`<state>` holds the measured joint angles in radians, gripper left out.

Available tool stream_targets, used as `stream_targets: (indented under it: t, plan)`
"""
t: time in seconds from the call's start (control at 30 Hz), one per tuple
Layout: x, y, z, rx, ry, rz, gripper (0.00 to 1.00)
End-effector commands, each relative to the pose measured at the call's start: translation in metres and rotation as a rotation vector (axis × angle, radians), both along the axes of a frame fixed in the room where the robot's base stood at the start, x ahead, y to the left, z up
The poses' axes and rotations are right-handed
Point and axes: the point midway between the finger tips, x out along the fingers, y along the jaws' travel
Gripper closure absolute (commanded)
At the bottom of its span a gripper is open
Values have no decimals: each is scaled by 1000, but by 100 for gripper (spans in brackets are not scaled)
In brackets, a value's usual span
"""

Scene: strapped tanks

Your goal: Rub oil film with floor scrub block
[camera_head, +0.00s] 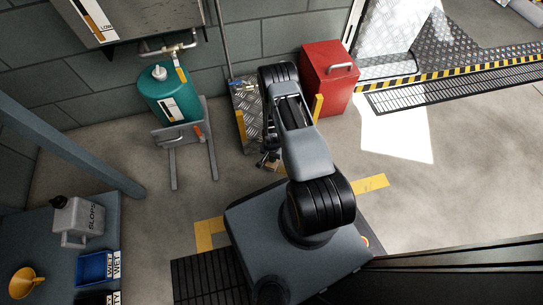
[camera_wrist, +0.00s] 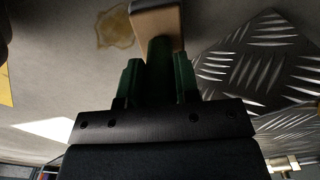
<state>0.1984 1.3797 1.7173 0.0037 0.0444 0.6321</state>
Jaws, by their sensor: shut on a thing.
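The floor scrub block (camera_wrist: 158,24) shows at the top of the wrist view, with a tan face and a green handle. My gripper (camera_wrist: 159,78) is shut on its handle, with the green fingers on either side. The oil film (camera_wrist: 117,28) is a brownish stain on the concrete, left of the block in the wrist view. I cannot tell whether the block touches the floor. In the head view my arm hides most of my gripper (camera_head: 268,160), low beside the tread-plate stand; the oil film is not visible there.
The tread-plate stand (camera_head: 247,113) is close by my gripper, and its plate fills the right of the wrist view (camera_wrist: 262,60). A red cabinet (camera_head: 329,80) stands behind. A teal tank (camera_head: 168,95) on a grey frame is to the left. Open floor lies to the right.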

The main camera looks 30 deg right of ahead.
Motion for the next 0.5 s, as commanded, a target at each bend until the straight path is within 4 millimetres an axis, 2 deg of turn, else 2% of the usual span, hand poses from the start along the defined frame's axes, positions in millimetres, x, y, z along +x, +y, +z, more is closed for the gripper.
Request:
stream_targets:
  t: [0.5]
  plan:
    - [0,0,-14,0,0,0,89]
